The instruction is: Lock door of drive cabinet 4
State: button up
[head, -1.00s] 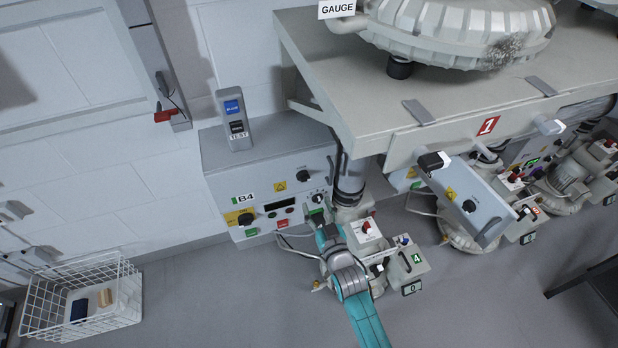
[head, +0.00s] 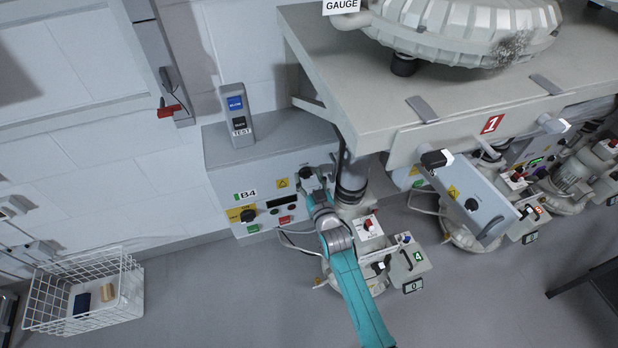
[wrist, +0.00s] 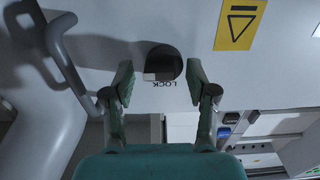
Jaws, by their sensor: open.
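The grey drive cabinet (head: 262,152) with the B4 label (head: 247,195) stands against the wall in the head view. Its front door looks closed. In the wrist view a black round lock knob (wrist: 163,60) sits on the pale door, with the word LOCK beside it, upside down in this view. My gripper (wrist: 160,80) is open and empty, with one fingertip on each side of the knob. I cannot tell whether the fingers touch it. In the head view my gripper (head: 312,184) is at the upper right of the cabinet front and covers part of it.
A yellow warning label (wrist: 240,24) is right of the knob, and a grey curved handle (wrist: 66,50) is at the left. Blower unit 4 (head: 405,260) with its cables stands right of the cabinet. A wire basket (head: 90,295) is on the floor at left.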

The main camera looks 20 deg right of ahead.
jog(key=c, duration=1)
jog(key=shift+o, duration=0.2)
